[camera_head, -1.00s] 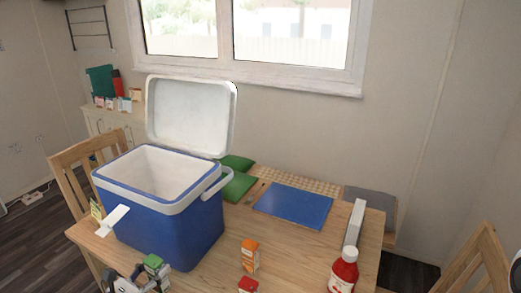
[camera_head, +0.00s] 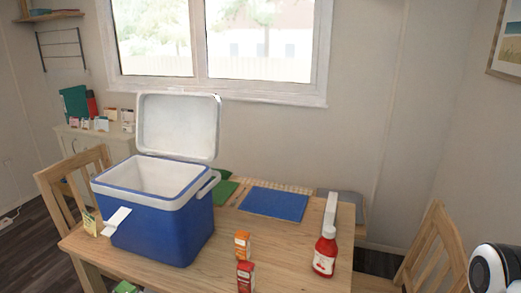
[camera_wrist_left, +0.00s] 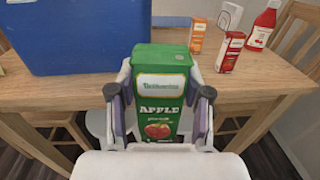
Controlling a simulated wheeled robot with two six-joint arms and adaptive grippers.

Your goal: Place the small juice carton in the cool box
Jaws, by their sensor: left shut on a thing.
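The green apple juice carton (camera_wrist_left: 160,100) is upright between the fingers of my left gripper (camera_wrist_left: 158,108), which is shut on it. In the head view only the green top of the carton (camera_head: 125,287) shows at the bottom edge, in front of the table. The cool box (camera_head: 155,232) is blue with a white rim and stands on the table with its lid (camera_head: 178,125) raised. Its blue side (camera_wrist_left: 80,38) is beyond the carton in the left wrist view. My right gripper is out of view.
An orange carton (camera_head: 242,244) and a red carton (camera_head: 245,277) stand right of the cool box on the table (camera_head: 205,272). A red sauce bottle (camera_head: 325,252) stands farther right. A blue mat (camera_head: 274,203) lies behind. Wooden chairs (camera_head: 440,240) flank the table.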

